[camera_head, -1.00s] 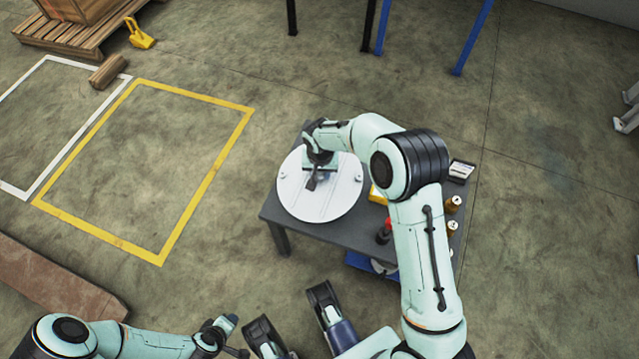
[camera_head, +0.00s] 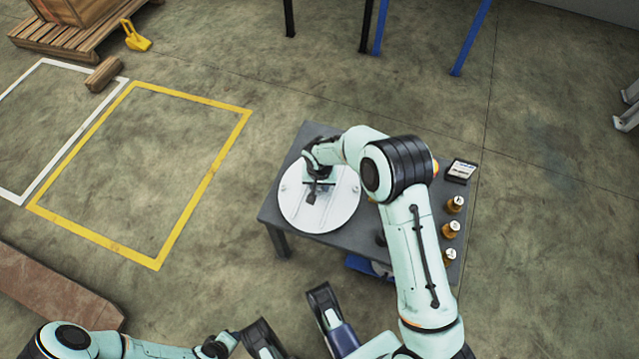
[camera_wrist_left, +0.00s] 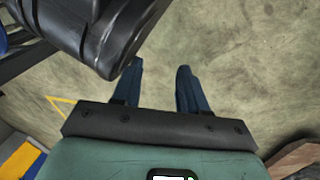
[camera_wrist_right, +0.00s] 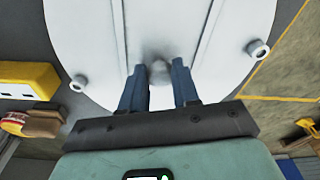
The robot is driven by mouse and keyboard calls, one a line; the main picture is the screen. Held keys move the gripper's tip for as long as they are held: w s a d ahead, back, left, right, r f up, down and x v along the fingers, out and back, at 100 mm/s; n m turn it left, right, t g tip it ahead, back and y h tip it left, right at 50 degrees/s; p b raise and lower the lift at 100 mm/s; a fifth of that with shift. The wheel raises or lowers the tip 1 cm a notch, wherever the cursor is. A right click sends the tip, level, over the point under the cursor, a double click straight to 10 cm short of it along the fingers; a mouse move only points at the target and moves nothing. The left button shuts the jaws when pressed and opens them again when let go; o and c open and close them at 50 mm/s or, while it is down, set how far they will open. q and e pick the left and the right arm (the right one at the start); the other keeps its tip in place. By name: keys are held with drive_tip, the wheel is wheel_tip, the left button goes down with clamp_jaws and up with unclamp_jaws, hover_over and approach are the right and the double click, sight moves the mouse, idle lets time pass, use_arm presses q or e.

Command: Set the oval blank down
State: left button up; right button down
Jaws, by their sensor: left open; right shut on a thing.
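The oval blank (camera_head: 332,212) is a broad white plate with small round fittings near its rim, over the left part of the grey table (camera_head: 283,222). It fills the upper part of the right wrist view (camera_wrist_right: 85,30). My right gripper (camera_head: 312,192) is over its middle, shut on a small grey knob (camera_wrist_right: 160,71) on the plate. I cannot tell whether the plate's underside touches the table. My left gripper (camera_wrist_left: 160,66) is open and empty over the floor, away from the table.
Several brown-gold bottles (camera_head: 452,229) and a small black-and-white box (camera_head: 461,171) stand at the table's right side. A yellow box (camera_wrist_right: 30,78) shows beside the plate in the right wrist view. A yellow floor outline (camera_head: 205,185) encloses bare floor at left.

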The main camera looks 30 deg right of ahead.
sight(319, 189)
drive_tip(key=c, duration=0.8)
unclamp_jaws()
drive_tip(key=shift+r, duration=0.1)
drive_tip(key=shift+r, duration=0.35)
drive_tip(key=r, duration=0.2)
drive_tip(key=r+p, duration=0.1)
drive_tip(key=r, duration=0.1)
drive_tip(key=r+p, duration=0.1)
drive_tip(key=r, duration=0.2)
drive_tip(key=shift+s+a, duration=0.25)
drive_tip(key=shift+s, duration=0.1)
use_arm(q)
drive_tip(key=shift+t, duration=0.4)
drive_tip(key=r, duration=0.1)
drive_tip(key=d+r+p, duration=0.1)
drive_tip(key=r, duration=0.1)
drive_tip(key=w+r, duration=0.1)
drive_tip(key=shift+w+d+r, duration=0.1)
drive_tip(key=shift+d+r, duration=0.25)
drive_tip(key=shift+r, duration=0.05)
use_arm(e)
drive_tip(key=r, duration=0.4)
drive_tip(key=shift+s+a+r, duration=0.15)
drive_tip(key=shift+s, duration=0.15)
